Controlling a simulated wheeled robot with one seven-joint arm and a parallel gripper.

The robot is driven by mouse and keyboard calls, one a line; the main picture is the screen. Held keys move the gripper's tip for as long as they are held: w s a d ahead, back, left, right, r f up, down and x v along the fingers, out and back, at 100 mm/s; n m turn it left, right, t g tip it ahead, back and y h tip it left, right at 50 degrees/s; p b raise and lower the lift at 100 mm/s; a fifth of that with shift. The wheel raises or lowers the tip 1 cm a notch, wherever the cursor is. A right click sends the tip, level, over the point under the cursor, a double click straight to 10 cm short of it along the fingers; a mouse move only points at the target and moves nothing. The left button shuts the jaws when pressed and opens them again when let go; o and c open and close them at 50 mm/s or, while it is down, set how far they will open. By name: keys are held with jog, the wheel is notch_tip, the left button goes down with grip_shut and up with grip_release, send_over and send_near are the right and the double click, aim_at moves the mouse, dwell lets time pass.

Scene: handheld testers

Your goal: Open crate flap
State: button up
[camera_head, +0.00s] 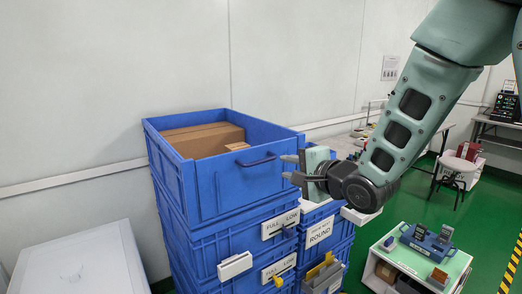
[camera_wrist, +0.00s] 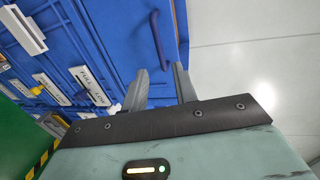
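The top blue crate (camera_head: 230,190) sits on a stack of blue crates in the head view and holds cardboard boxes (camera_head: 204,140). A blue handle (camera_head: 257,161) shows on its upper front side, which I take to be the flap; it looks closed. The handle also shows in the wrist view (camera_wrist: 156,40), ahead of my fingers. My gripper (camera_head: 285,167) is just right of the handle in the head view. In the wrist view my gripper (camera_wrist: 161,70) has its two fingers apart with nothing between them. The handle appears apart from the fingertips.
Labelled crates stand below and beside the top crate. A white label holder (camera_head: 235,266) sticks out from the stack. A white box (camera_head: 85,262) stands at the lower left. A low cart (camera_head: 413,265) with tools and a stool (camera_head: 455,163) are at the right, on green floor.

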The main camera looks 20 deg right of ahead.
aim_at(262, 162)
jog(key=p+x, duration=0.4)
jog(key=x, duration=0.8)
jog(key=shift+w+a+f, duration=0.1)
jog(key=shift+w+f, duration=0.05)
jog(key=shift+w, duration=0.1)
grip_shut()
